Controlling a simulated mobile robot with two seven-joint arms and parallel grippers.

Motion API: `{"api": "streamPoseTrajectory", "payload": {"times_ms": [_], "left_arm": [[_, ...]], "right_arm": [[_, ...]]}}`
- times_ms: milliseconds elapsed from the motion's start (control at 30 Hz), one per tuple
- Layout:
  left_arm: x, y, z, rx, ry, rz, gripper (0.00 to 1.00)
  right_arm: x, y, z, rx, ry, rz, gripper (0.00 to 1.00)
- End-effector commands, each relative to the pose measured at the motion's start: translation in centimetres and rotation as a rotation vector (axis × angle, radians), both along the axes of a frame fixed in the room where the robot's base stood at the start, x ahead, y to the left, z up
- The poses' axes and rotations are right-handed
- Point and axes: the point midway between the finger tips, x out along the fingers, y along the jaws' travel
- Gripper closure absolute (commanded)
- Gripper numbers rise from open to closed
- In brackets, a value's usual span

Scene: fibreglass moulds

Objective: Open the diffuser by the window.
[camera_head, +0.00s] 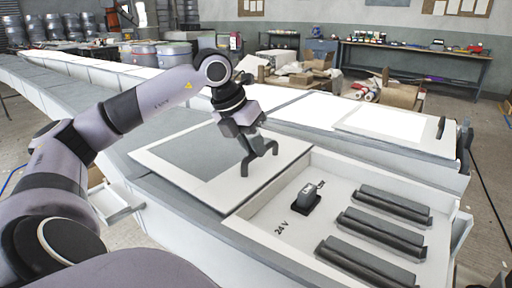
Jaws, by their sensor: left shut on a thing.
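A flat diffuser panel (288,150) with a white border and a grey middle lies on the long white bench structure, at centre. A dark bow-shaped handle (261,154) stands up near its right side. My left gripper (244,126) reaches down from above and is shut on this handle; the exact finger contact is small and dark. Just right of the panel is an open shallow white compartment (262,226) marked "24 V". It holds a small dark box (306,199) and several dark bars (385,221). My right gripper is not in view.
A second bright panel (385,122) with a dark upright handle (441,127) lies behind the compartment. An open drawer (118,207) sticks out at the left. Cardboard boxes (302,68) and a workbench (415,58) stand at the back. Grey floor is clear at the far right.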

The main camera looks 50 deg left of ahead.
Motion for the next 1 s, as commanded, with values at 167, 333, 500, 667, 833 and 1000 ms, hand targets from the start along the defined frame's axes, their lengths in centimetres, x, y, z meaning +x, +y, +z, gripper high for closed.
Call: {"api": "streamPoseTrajectory", "payload": {"times_ms": [167, 333, 500, 667, 833, 1000], "left_arm": [[0.01, 0.21, 0.11, 0.001, -0.005, 0.002, 1.00], [0.01, 0.23, 0.12, 0.001, -0.005, 0.002, 1.00], [0.01, 0.22, 0.12, 0.001, -0.005, 0.002, 1.00], [0.00, 0.21, 0.09, 0.001, -0.004, 0.002, 0.58], [-0.01, 0.18, 0.04, 0.000, -0.002, 0.000, 0.58], [-0.34, 0.29, 0.89, 0.002, -0.004, 0.001, 0.58]], "right_arm": [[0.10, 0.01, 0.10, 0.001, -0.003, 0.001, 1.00], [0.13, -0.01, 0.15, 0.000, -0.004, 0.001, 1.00], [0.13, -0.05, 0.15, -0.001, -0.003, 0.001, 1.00], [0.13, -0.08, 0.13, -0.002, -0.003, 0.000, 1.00], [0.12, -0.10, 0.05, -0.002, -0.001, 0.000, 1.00], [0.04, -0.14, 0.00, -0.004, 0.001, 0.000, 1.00]]}}
